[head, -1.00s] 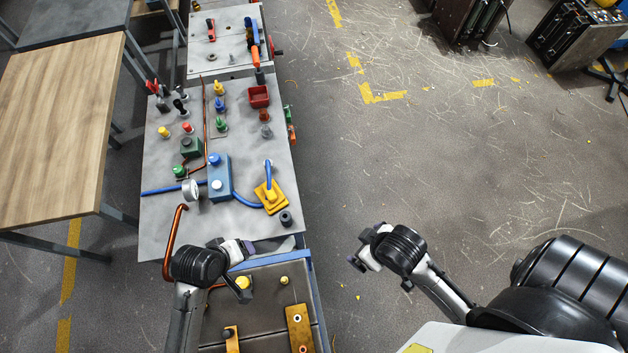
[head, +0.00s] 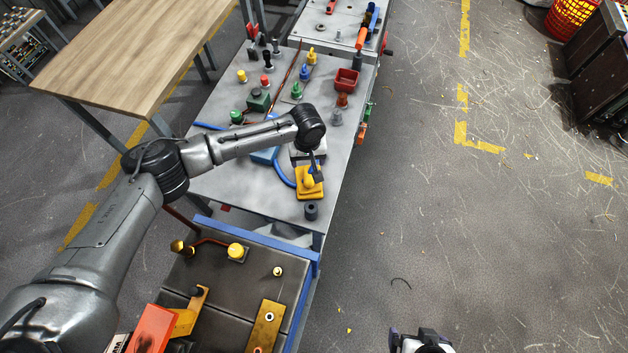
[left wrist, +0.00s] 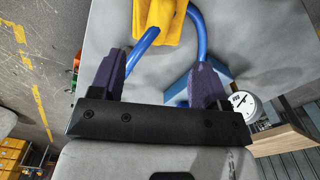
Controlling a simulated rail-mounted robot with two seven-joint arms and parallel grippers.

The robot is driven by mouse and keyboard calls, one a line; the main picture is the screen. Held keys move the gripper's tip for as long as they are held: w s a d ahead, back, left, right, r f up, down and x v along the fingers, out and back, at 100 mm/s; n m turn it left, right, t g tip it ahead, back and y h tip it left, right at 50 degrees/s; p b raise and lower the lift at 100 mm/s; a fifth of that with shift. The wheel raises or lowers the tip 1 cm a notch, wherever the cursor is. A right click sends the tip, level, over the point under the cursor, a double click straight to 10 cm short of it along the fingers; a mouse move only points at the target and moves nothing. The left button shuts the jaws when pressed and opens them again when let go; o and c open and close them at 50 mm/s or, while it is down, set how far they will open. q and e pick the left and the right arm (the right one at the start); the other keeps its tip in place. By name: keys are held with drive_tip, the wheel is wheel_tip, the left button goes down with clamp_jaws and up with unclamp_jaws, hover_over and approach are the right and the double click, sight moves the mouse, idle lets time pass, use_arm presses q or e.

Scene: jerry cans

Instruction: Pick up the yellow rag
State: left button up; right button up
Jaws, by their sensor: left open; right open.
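The yellow rag (head: 309,188) lies on the grey panel table, with a blue hose (head: 284,173) running to it. In the left wrist view the yellow rag (left wrist: 162,18) shows at the top, cut off by the frame edge, with the blue hose (left wrist: 197,38) beside it. My left gripper (head: 317,172) is over the far part of the rag and hides some of it. In the left wrist view my left gripper (left wrist: 158,72) is open, with no rag between its fingers. My right gripper (head: 418,342) is at the bottom edge, partly cut off, away from the rag.
The grey table (head: 235,185) carries a blue box (head: 265,156), a green block (head: 259,99), a red bin (head: 346,80) and several coloured knobs. A dark ring (head: 311,211) stands just nearer than the rag. A white gauge (left wrist: 242,104) shows in the left wrist view.

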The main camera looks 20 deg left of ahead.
sight(309, 175)
use_arm(q)
wheel_tip(309, 175, down, 5)
drive_tip(key=shift+r+b, duration=0.1)
drive_tip(key=shift+b, duration=0.2)
drive_tip(key=shift+f+b, duration=0.6)
drive_tip(key=shift+f, duration=2.1)
drive_tip(key=c, duration=0.9)
drive_tip(key=shift+c, duration=0.9)
